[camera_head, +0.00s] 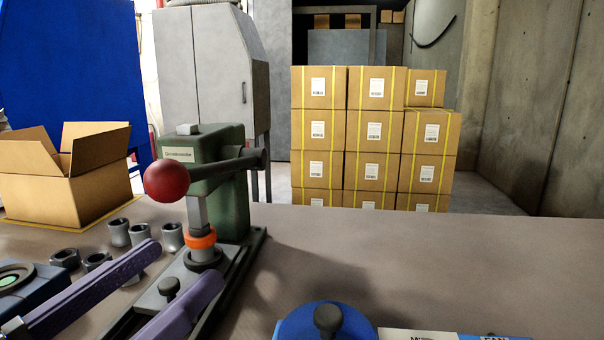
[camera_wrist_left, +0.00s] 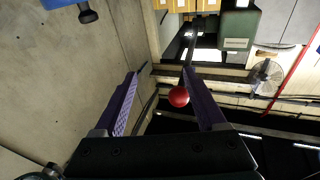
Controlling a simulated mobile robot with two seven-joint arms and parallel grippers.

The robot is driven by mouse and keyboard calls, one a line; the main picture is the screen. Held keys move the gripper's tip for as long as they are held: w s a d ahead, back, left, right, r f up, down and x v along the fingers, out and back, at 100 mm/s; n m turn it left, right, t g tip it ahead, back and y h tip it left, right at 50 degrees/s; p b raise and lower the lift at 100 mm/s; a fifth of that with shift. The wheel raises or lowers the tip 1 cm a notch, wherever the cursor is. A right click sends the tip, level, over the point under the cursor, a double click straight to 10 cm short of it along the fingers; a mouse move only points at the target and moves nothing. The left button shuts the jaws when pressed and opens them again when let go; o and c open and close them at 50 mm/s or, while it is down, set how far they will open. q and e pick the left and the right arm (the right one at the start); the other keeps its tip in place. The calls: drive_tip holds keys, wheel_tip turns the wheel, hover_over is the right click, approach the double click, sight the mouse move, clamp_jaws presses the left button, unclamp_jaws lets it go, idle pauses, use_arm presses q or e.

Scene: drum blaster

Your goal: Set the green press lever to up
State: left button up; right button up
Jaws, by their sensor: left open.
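The green press (camera_head: 235,200) stands on the worktable, left of centre in the head view. Its dark lever (camera_head: 225,168) lies close to level, with the red ball knob (camera_head: 167,181) at its near left end. My left gripper (camera_head: 185,262) is open and empty, its two purple fingers pointing towards the press from below the knob in the picture. In the left wrist view the red knob (camera_wrist_left: 179,97) shows beside the inner edge of the right-hand finger; I cannot tell if they touch. The press's green body (camera_wrist_left: 240,28) is at the top right. My right gripper is out of view.
Several metal nuts and sleeves (camera_head: 119,232) lie left of the press. An open cardboard box (camera_head: 75,190) stands behind them. A blue round part with a black knob (camera_head: 327,320) is at the front. The table right of the press is clear. Stacked cartons (camera_head: 375,130) stand beyond.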

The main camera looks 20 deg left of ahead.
sight(149, 194)
use_arm(q)
drive_tip(key=r+t, duration=0.1)
drive_tip(key=s+a+r+t, duration=0.1)
drive_tip(key=s+a+r+y, duration=0.1)
drive_tip(key=shift+a+r+n+t, duration=0.1)
drive_tip(key=shift+r+n+t, duration=0.15)
drive_tip(key=shift+n+t, duration=0.15)
drive_tip(key=shift+w+r, duration=0.2)
drive_tip(key=shift+r, duration=0.05)
drive_tip(key=p+x, duration=0.1)
drive_tip(key=x, duration=0.8)
drive_tip(key=shift+w, duration=0.1)
clamp_jaws()
idle(0.6)
